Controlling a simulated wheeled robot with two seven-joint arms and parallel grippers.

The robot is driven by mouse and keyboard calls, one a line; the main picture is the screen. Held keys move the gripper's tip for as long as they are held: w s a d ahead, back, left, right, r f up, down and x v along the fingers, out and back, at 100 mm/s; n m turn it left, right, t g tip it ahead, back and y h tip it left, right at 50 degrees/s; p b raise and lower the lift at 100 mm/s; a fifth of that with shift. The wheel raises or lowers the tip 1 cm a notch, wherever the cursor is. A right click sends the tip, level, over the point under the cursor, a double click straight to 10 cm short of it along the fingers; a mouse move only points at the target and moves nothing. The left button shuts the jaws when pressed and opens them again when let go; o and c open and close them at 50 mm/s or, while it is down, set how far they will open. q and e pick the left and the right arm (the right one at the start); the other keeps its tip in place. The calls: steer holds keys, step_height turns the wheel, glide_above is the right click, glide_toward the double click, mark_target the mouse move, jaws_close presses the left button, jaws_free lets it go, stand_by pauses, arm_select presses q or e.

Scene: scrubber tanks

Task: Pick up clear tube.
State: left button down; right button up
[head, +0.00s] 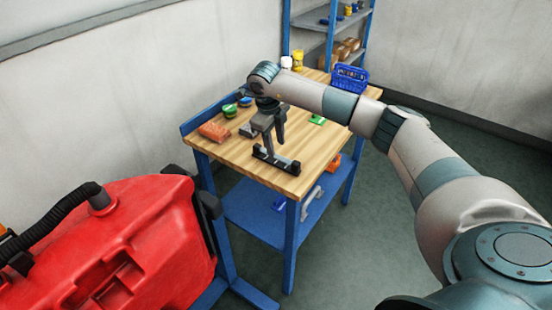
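My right gripper (274,148) hangs over the wooden workbench (318,150), fingers pointing down with a gap between them. It looks open and empty. Just below the fingertips, near the bench's front corner, lies a black holder (262,155) with an upright block at each end. A greyish, slim piece (280,160) lies along it between the blocks; it may be the clear tube, but it is too small to be sure. I cannot tell whether the fingertips touch it. My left gripper is out of view.
An orange-red block (214,131), a green round item (230,110) and a blue one (245,101) sit at the bench's left. A blue basket (349,78) stands at the back right. A red scrubber tank (140,245) with a black hose (50,215) fills the lower left.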

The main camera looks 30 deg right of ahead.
steer(key=shift+w+f+p, duration=0.1)
steer(key=shift+f+p, duration=0.3)
steer(key=shift+p, duration=0.1)
steer(key=f, duration=0.1)
steer(key=f+p, duration=0.1)
steer(key=f, duration=0.1)
steer(key=shift+w+d+p, duration=0.25)
steer(key=shift+w+p, duration=0.05)
steer(key=shift+d+f, duration=0.1)
steer(key=shift+f, duration=0.55)
jaws_close()
